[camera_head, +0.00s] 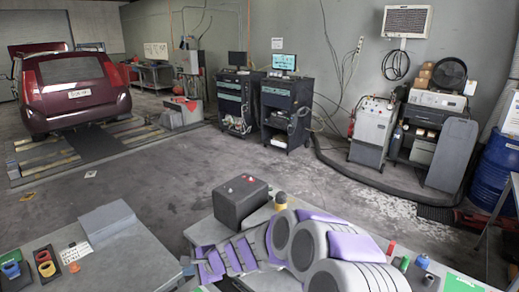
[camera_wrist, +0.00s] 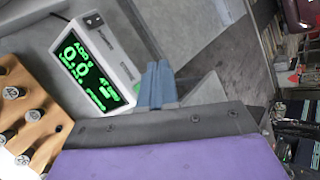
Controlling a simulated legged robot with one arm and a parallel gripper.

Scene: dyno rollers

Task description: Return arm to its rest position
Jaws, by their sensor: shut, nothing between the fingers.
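My arm, purple and grey with thick rounded joints, lies folded low across the bottom middle of the head view. My gripper (camera_head: 208,266) is at its left end, low over the grey work surface, shut and empty. In the wrist view a broad purple part with a dark grey edge, mine, fills the bottom and hides what is below it.
A meter with green digits (camera_wrist: 87,65), a blue piece (camera_wrist: 157,84) and a wooden block with metal pegs (camera_wrist: 25,110) are close in the wrist view. A dark box (camera_head: 240,203) stands just behind my arm. Coloured rings (camera_head: 45,264) lie left. Open floor lies beyond.

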